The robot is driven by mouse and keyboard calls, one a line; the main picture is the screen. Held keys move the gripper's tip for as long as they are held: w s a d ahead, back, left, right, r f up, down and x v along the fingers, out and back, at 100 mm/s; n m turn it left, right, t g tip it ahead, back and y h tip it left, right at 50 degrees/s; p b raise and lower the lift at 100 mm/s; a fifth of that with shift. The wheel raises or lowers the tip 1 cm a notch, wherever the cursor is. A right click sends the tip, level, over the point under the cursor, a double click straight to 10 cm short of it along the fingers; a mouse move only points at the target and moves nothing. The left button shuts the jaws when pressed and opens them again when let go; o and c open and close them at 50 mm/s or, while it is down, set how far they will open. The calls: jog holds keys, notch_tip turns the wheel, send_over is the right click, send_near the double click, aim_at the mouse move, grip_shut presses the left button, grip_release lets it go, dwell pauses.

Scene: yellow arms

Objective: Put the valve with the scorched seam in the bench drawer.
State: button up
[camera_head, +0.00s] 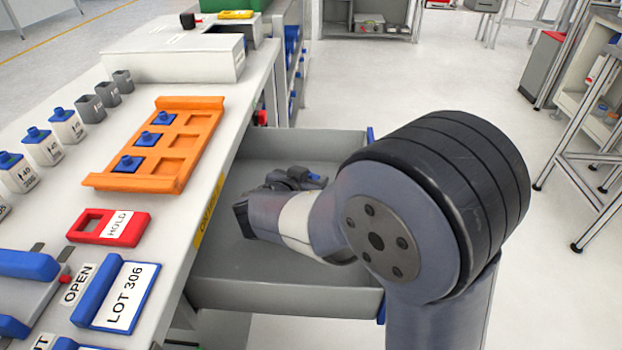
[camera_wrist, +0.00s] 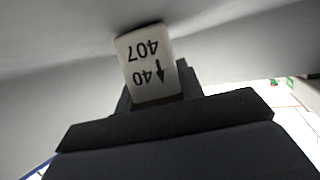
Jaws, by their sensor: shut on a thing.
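My gripper (camera_wrist: 152,92) is shut on a white valve block (camera_wrist: 145,58), held between dark jaws in the wrist view. I see no scorched seam on the side that shows. The grey bench drawer (camera_head: 285,302) is pulled open at the right side of the bench in the head view, and my arm reaches over it. My arm hides most of the drawer's right side. The jaws and the held valve cannot be made out clearly in the head view.
On the white bench stand several white valves with blue caps (camera_head: 43,146), grey blocks (camera_head: 107,95), an orange tray (camera_head: 190,115) with blue-topped pieces, a red HOLD tag (camera_head: 112,227) and a blue LOT 306 holder (camera_head: 118,294). The floor right of the drawer is clear.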

jog(key=shift+f+b, duration=0.25)
jog(key=shift+b, duration=0.15)
jog(key=o, duration=1)
jog(key=shift+r+p, duration=0.15)
jog(key=shift+p, duration=0.15)
jog(key=shift+r, duration=0.15)
jog(key=shift+s+a+r+p, duration=0.2)
jog(key=shift+s+p, duration=0.1)
jog(key=shift+p, duration=0.1)
jog(key=v, duration=1.1)
jog(key=shift+s+f+p, duration=0.1)
jog(key=shift+s+p, duration=0.05)
jog(key=shift+p, duration=0.2)
jog(key=shift+o, duration=0.2)
